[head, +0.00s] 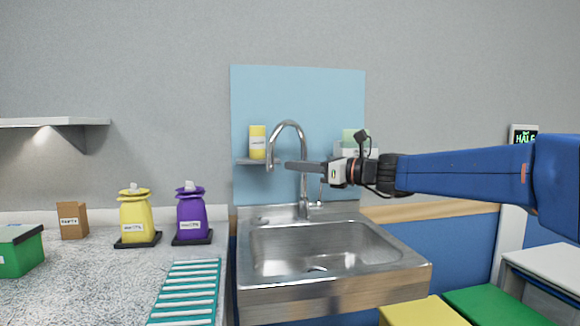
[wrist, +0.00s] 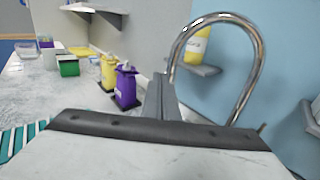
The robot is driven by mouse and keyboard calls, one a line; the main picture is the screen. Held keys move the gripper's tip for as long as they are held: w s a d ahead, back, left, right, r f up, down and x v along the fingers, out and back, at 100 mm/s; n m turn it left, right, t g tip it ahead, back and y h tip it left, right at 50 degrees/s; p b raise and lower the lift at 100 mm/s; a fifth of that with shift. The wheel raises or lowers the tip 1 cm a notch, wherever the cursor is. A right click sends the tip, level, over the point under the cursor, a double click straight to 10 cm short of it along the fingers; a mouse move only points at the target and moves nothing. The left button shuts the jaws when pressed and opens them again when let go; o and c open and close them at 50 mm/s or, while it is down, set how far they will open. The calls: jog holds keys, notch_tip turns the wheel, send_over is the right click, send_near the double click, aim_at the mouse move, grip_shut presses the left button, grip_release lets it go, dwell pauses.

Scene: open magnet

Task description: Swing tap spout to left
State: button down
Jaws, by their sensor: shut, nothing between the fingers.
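The tap spout (head: 303,150) is a chrome gooseneck rising from the back of the steel sink (head: 340,281). Its outlet end points down on the left side of the arch in the head view. My gripper (head: 288,166) is shut, with its fingers level and pointing left. In the head view the fingers cross in front of the spout's upright and end near the outlet. In the wrist view the spout (wrist: 243,30) arches just beyond and right of my shut fingers (wrist: 160,98). I cannot tell whether the fingers touch it.
A small shelf (head: 243,161) with a yellow bottle (head: 257,142) is on the blue panel behind the tap. Yellow (head: 135,214) and purple (head: 190,214) containers and a teal-striped rack (head: 186,292) stand on the counter left of the sink. The space above the basin is clear.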

jog(key=s+a+v, duration=0.1)
jog(key=v, duration=0.6)
jog(key=s+d+f+n+g+h, duration=0.1)
jog(key=s+d+f+n+h, duration=0.4)
jog(key=s+f, duration=0.45)
jog(key=s+d+f+n+g+h, duration=0.1)
jog(key=s+d+f+n+h, duration=0.1)
jog(key=s+d+f+n, duration=0.55)
jog(key=s+d+f+n+h, duration=0.4)
jog(key=s+d+f, duration=0.4)
jog(key=f, duration=0.2)
jog(key=s+d+f+n+g+h, duration=0.1)
jog(key=s+d+f+n+h, duration=0.4)
jog(key=s+d+f, duration=0.3)
notch_tip(320, 180, down, 3)
jog(key=shift+s+d+r+n, duration=0.25)
jog(key=shift+s+n, duration=0.15)
jog(key=shift+n, duration=0.45)
